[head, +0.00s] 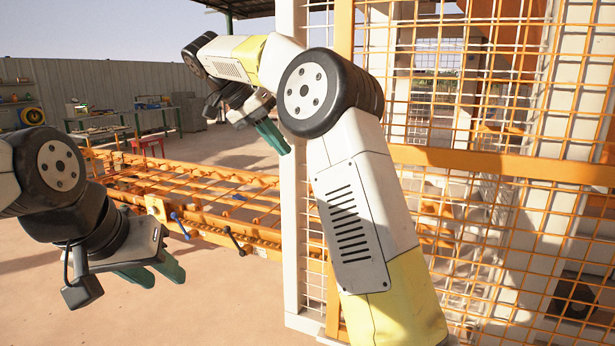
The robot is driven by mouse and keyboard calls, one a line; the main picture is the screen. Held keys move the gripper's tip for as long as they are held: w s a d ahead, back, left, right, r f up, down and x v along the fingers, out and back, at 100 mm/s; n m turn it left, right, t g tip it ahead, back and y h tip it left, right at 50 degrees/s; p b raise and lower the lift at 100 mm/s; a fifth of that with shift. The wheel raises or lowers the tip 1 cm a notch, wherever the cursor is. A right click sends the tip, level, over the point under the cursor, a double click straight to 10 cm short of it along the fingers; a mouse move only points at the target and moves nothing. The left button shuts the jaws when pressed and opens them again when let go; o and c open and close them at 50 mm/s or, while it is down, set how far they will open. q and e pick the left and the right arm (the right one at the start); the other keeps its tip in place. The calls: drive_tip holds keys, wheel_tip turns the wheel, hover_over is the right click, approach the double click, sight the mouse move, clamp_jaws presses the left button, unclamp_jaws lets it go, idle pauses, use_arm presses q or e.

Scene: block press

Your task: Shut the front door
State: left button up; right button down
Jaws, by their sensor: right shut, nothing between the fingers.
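An orange wire-mesh panel in an orange frame (505,165) stands upright at the right, behind my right arm. I cannot tell for certain whether it is the front door or a fixed cage wall. My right gripper (279,141) has its teal fingers together and empty, left of the white post (290,220), with no visible contact on the mesh. My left gripper (167,280) is at the lower left, teal fingers apart and empty, in front of the orange lattice. My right arm hides part of the mesh and frame.
A low orange lattice frame (205,187) with blue and black levers runs from the left toward the post. Workbenches (125,120) and a red stool (148,145) stand far back by a grey fence (100,85). The floor at lower left is clear.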

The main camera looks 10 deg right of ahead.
sight(598, 220)
drive_tip(key=s+d+f, duration=0.2)
drive_tip(key=d+f, duration=0.5)
drive_tip(key=d, duration=0.2)
drive_tip(key=shift+d+f, duration=0.15)
drive_tip(key=shift+f, duration=0.15)
drive_tip(key=s+d, duration=1)
drive_tip(key=d, duration=0.5)
drive_tip(key=s+d, duration=1)
drive_tip(key=d, duration=0.5)
drive_tip(key=s+d, duration=1)
drive_tip(key=d, duration=0.5)
drive_tip(key=shift+s, duration=0.25)
drive_tip(key=shift+s+d, duration=0.2)
drive_tip(key=shift+d, duration=0.1)
drive_tip(key=shift+s, duration=0.1)
